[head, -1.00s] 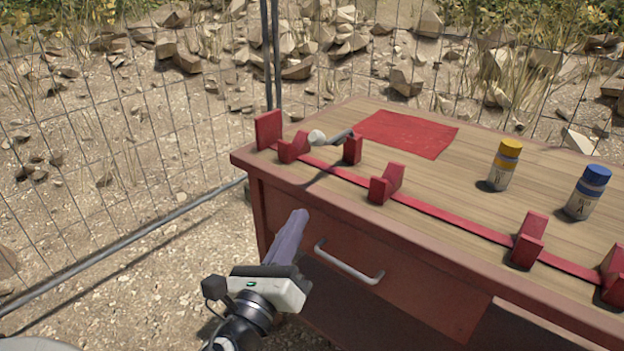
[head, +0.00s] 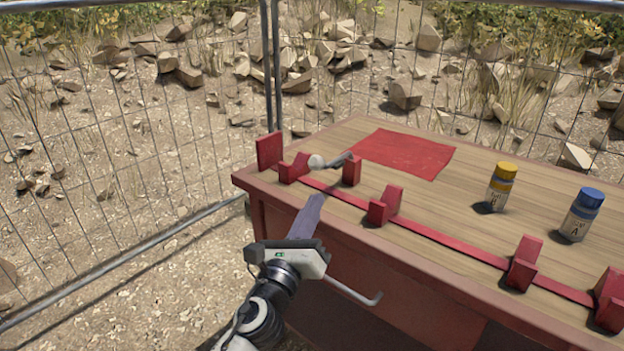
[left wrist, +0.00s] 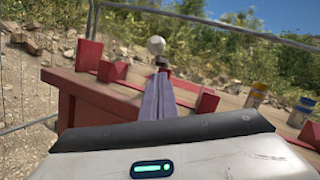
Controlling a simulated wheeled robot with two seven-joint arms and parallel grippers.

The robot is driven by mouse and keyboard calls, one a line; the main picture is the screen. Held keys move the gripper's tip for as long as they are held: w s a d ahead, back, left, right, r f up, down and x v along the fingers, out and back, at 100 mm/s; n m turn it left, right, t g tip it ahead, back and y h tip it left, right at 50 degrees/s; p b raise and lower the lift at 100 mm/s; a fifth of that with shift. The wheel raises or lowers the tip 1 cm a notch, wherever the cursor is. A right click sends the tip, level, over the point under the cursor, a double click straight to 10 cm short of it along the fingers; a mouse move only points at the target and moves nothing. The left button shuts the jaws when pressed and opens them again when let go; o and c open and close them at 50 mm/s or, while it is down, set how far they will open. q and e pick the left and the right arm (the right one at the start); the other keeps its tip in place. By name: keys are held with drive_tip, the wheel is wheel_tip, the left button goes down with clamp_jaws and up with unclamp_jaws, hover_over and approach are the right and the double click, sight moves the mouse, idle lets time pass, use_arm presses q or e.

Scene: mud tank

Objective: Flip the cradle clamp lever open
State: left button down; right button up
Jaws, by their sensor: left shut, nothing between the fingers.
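The clamp lever is a grey bar (head: 338,161) with a white ball knob (head: 316,161) at its left end. It sits at the left end of the red cradle rail (head: 436,230), between red blocks. The bar lies low and slants slightly, knob toward the left. My left gripper (head: 317,200) is shut and empty, its fingers pointing up toward the lever at the table's front edge. It is apart from the knob in the head view. In the left wrist view the knob (left wrist: 156,46) shows just beyond the fingertips (left wrist: 160,76). My right gripper is out of view.
A tall red end plate (head: 269,151) stands left of the knob, and a red block (head: 351,170) right of it. A red mat (head: 405,153), a yellow-capped bottle (head: 502,187) and a blue-capped bottle (head: 582,215) are on the table. A drawer handle (head: 352,290) juts below the edge.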

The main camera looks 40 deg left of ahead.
use_arm(q)
drive_tip(key=r, duration=0.1)
drive_tip(key=w+a+r+p, duration=0.1)
drive_tip(key=w+r, duration=0.1)
drive_tip(key=shift+w+a+r+p, duration=0.1)
drive_tip(key=shift+w+a+p, duration=0.05)
drive_tip(key=shift+a+p, duration=0.25)
